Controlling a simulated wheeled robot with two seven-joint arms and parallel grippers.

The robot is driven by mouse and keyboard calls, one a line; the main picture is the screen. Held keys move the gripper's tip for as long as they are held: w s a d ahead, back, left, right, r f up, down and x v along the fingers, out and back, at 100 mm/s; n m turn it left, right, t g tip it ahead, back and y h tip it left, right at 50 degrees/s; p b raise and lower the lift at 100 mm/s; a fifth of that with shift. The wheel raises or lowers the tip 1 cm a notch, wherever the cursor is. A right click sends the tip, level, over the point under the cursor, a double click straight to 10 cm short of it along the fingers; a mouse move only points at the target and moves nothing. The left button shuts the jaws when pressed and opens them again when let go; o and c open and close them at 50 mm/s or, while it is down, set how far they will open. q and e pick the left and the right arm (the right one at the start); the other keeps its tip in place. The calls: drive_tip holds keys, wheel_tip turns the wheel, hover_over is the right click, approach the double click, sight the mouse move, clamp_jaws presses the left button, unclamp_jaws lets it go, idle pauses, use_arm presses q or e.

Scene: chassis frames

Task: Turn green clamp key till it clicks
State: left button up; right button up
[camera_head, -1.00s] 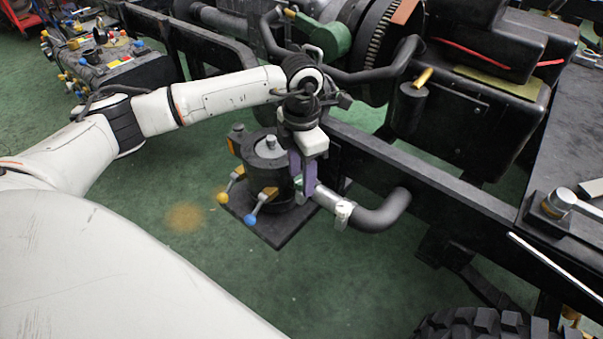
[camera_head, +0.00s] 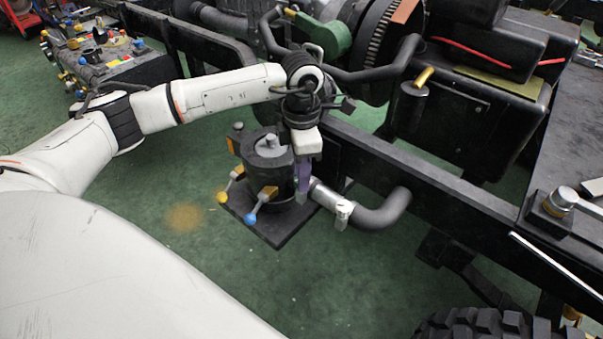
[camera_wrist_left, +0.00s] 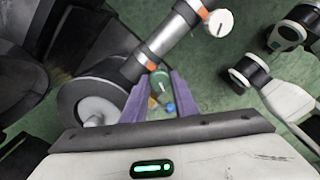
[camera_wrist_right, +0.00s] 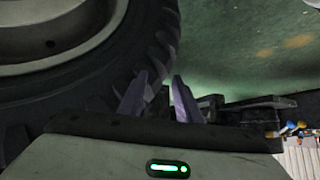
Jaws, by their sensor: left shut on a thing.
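The green clamp key (camera_wrist_left: 160,82) shows between the purple fingers of my left gripper (camera_wrist_left: 158,100) in the left wrist view. The gripper is shut on it, pointing down. In the head view, my left gripper (camera_head: 302,187) is at the right side of a black round housing (camera_head: 268,160), beside the joint with the silver pipe (camera_head: 325,197). The fingers hide the key there. Keys with a yellow ball (camera_head: 222,197) and a blue ball (camera_head: 250,219) stick out of the housing's front. My right gripper (camera_wrist_right: 158,100) is open and empty in the right wrist view.
A metal clamp band (camera_head: 343,212) sits where the silver pipe meets a black bent hose (camera_head: 383,212). A black chassis rail (camera_head: 420,185) runs just behind. A tyre (camera_wrist_right: 160,45) is close to my right gripper. Green floor lies open in front of the housing.

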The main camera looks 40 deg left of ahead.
use_arm(q)
drive_tip(key=m+b, duration=0.1)
drive_tip(key=m, duration=0.3)
drive_tip(key=shift+m, duration=0.3)
drive_tip(key=m, duration=0.4)
drive_tip(key=shift+b, duration=0.4)
drive_tip(key=o, duration=1.1)
drive_tip(key=shift+c, duration=0.2)
wheel_tip(320, 180, up, 10)
drive_tip(key=p, duration=0.1)
drive_tip(key=shift+r, duration=0.2)
